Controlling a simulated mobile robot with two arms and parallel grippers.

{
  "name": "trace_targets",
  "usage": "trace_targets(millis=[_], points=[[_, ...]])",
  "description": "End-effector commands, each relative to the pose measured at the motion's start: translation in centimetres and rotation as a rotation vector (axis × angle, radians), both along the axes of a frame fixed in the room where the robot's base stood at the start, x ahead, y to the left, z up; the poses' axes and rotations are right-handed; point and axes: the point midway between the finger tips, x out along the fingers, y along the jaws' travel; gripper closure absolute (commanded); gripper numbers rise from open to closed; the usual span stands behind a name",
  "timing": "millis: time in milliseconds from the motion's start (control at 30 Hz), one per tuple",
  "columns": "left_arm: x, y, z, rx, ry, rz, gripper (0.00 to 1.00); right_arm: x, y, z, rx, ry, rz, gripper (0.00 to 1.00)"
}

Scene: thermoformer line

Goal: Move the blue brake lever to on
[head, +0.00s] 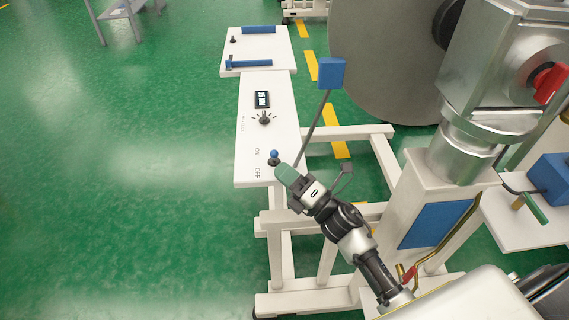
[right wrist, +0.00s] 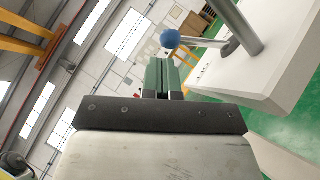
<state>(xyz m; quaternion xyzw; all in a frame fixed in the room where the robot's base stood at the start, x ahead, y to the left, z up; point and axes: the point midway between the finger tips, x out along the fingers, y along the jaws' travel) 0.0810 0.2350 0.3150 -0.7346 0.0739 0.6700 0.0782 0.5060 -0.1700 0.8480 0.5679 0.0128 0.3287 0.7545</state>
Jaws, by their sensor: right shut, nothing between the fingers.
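The brake lever with its blue ball knob (head: 274,154) stands near the front end of the white control panel (head: 256,185), beside the printed ON and OFF labels. I cannot tell its exact setting. My right gripper (head: 286,173) has green fingers and is at the panel's right edge, just below and right of the knob. In the right wrist view its fingers (right wrist: 158,76) are shut and empty. The blue knob (right wrist: 170,39) shows just past the fingertips, on a grey stick; I cannot tell if they touch. My left gripper is not in view.
A black dial (head: 264,118) and small display (head: 262,99) lie farther up the panel. A blue box on a grey post (head: 331,73) rises right of the panel. White frame beams (head: 347,133) and a large grey drum (head: 385,60) stand to the right. The green floor at left is clear.

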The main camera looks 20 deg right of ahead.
Motion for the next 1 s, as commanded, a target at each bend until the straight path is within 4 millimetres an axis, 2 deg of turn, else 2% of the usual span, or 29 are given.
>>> trace_targets(millis=[200,567,767,1000], points=[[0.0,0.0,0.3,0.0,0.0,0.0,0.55,1.0,-0.3,0.6,0.001,0.001,0.0,1.0],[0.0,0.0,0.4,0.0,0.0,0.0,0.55,1.0,-0.3,0.6,0.001,0.004,0.0,1.0],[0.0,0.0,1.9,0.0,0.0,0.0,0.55,1.2,-0.4,1.2,0.01,0.04,0.0,1.0],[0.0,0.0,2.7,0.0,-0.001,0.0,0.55,1.4,-0.4,1.3,0.02,0.074,0.0,1.0]])
